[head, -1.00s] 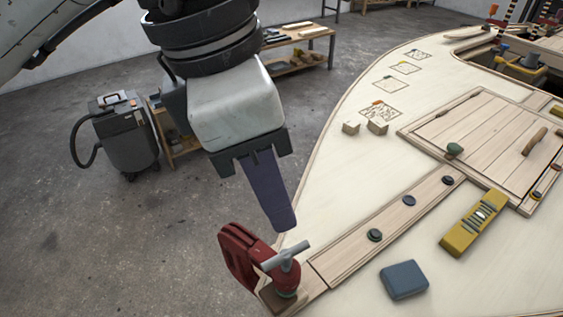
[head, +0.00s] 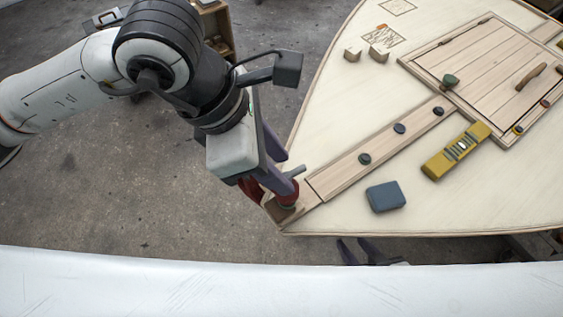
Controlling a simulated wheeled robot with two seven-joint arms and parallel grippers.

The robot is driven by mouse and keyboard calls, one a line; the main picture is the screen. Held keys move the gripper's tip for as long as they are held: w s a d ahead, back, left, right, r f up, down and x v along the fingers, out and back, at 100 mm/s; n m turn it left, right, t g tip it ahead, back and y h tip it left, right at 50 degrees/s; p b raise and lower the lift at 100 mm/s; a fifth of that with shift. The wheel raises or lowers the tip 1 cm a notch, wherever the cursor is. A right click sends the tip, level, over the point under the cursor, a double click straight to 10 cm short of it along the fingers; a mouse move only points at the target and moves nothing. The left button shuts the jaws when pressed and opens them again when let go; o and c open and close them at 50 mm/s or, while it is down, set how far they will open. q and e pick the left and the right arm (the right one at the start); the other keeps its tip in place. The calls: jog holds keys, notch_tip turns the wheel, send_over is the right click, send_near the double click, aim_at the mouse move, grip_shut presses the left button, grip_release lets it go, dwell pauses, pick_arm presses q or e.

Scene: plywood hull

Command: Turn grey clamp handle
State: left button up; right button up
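The red clamp (head: 254,190) sits on the near left corner of the plywood hull, at the end of a wooden strip. Its grey handle (head: 297,171) sticks out to the right, and the rest of the handle is hidden behind my fingers. My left gripper (head: 288,174) is down at the clamp, its two dark fingers apart, with the handle in the gap between the tips. I cannot tell whether they touch it. My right gripper (head: 353,246) is below the hull's near edge, with two dark fingertips apart and empty; the rest is hidden.
On the plywood deck (head: 480,205) lie a blue block (head: 385,197) and a yellow level (head: 456,151). Dark round knobs (head: 365,159) stand along the strip. A wooden hatch (head: 485,65) is farther back. Concrete floor (head: 120,190) is clear at left.

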pick_arm(q)
jog(key=shift+x, duration=0.8)
grip_shut()
jog(key=shift+f+b, duration=0.1)
jog(key=shift+b, duration=0.3)
jog(key=m+b, duration=0.1)
jog(key=b, duration=0.1)
jog(key=m+b, duration=0.1)
jog(key=b, duration=0.1)
jog(key=m+g+b, duration=0.1)
jog(key=b, duration=0.1)
jog(key=shift+w+f+m, duration=0.2)
jog(key=shift+f+m, duration=0.05)
jog(key=shift+m, duration=0.05)
jog(key=shift+r+m+b, duration=0.1)
jog(key=shift+m+b, duration=0.35)
jog(key=shift+m, duration=0.05)
jog(key=shift+r+m+g+b, duration=0.3)
jog(key=shift+r+m+g, duration=0.05)
jog(key=shift+m+g, duration=0.15)
pick_arm(e)
notch_tip(320, 180, down, 6)
jog(key=a, duration=0.1)
jog(key=shift+w+a, duration=0.35)
